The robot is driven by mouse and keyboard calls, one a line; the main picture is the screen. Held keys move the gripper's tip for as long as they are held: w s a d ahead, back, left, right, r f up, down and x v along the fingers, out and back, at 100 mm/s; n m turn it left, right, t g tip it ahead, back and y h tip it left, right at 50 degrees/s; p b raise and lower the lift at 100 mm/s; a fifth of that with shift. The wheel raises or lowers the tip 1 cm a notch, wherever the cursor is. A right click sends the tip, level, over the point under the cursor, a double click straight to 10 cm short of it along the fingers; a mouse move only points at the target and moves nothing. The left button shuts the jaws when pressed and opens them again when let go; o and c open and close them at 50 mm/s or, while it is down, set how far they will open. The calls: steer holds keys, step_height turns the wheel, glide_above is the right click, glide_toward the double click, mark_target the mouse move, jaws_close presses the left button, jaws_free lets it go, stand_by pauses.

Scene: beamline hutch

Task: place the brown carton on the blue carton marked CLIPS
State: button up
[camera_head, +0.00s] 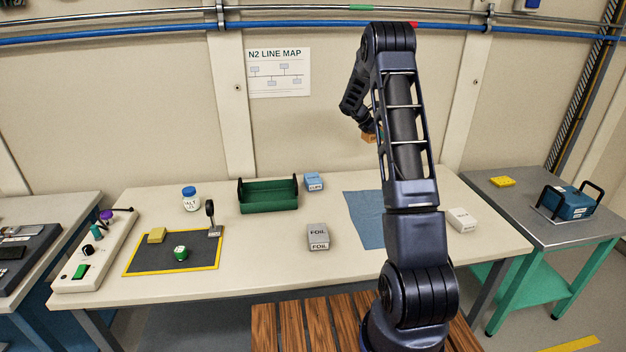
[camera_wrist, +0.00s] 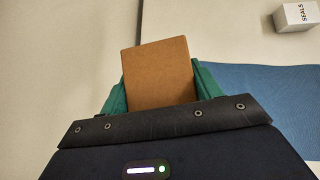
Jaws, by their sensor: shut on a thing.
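The brown carton (camera_wrist: 158,72) is held between the green fingers of my gripper (camera_wrist: 158,88) in the wrist view. In the head view a small part of the brown carton (camera_head: 369,138) shows beside my arm, which hides most of my gripper. The carton is up in the air above the back of the table, over or near the blue cloth. The blue carton marked CLIPS (camera_head: 314,182) stands on the table, just right of the green tray and left of the held carton. Its top is bare.
Near CLIPS are the green tray (camera_head: 268,196), the grey FOIL carton (camera_head: 318,237) and the blue cloth (camera_head: 364,219). The white SEALS carton (camera_wrist: 297,16) lies beyond the cloth; a white carton (camera_head: 462,220) shows at the right. A jar (camera_head: 190,199) and a black mat (camera_head: 150,254) are left.

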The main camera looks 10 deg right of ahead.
steer(key=w+a+r+n+t, duration=0.1)
steer(key=w+a, duration=0.1)
steer(key=a, duration=1.4)
steer(key=n, duration=0.1)
glide_above(315, 177)
steer(key=shift+t+y, duration=0.3)
steer(key=shift+t, duration=0.1)
step_height(315, 177, down, 19)
steer(key=shift+r, duration=0.1)
steer(key=o, duration=1.2)
steer(key=shift+f, duration=0.2)
